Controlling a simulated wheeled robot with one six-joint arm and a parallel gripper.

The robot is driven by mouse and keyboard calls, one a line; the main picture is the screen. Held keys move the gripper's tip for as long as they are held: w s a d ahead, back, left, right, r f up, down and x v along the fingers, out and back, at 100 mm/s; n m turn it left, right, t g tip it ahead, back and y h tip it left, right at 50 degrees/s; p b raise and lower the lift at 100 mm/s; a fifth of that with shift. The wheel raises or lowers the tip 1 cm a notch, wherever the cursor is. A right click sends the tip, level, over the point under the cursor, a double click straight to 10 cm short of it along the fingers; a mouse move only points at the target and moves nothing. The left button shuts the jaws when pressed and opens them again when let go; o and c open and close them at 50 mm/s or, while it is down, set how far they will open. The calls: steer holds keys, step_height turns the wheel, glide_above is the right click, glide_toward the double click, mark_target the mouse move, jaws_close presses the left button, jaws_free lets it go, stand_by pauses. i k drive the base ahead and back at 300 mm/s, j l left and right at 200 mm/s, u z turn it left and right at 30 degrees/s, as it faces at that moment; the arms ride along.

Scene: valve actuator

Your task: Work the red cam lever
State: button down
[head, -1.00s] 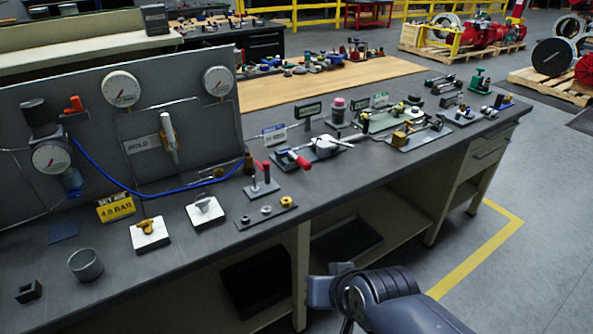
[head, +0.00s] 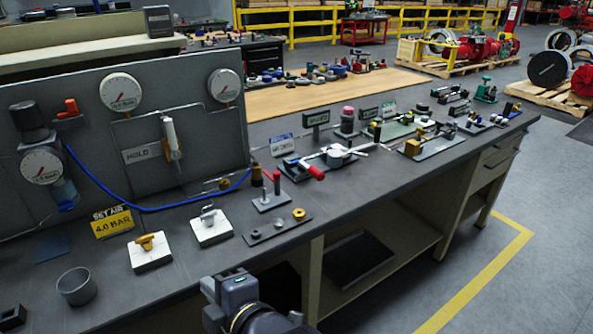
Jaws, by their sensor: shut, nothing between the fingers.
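A small stand (head: 270,200) on the bench carries two upright levers, one with a red grip (head: 277,182) and one dark (head: 257,177). Just behind it, a long red handle (head: 312,170) lies low on a clamp-like fixture (head: 335,158). I cannot tell for certain which of these red handles is the cam lever. My gripper (head: 215,290) is at the bottom of the head view, in front of the bench edge. It is apart from the levers, below them in the picture. It is shut and empty; its fingertips are hard to make out.
A plate with round parts (head: 277,228) lies in front of the stand. White blocks (head: 211,227) and a grey cup (head: 77,287) stand left. A gauge panel (head: 200,150) with a blue hose (head: 150,209) rises behind. The floor (head: 480,290) right of the bench is clear.

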mark_target(302, 166)
steer(key=i+j+z, duration=0.15)
steer(key=j, duration=0.15)
steer(key=i+j+z, duration=0.1)
steer(key=j, duration=0.2)
steer(key=i+j+z, duration=0.15)
steer(key=j, duration=0.2)
steer(key=i+j+z, duration=0.1)
steer(key=j, duration=0.25)
steer(key=z, duration=1.3)
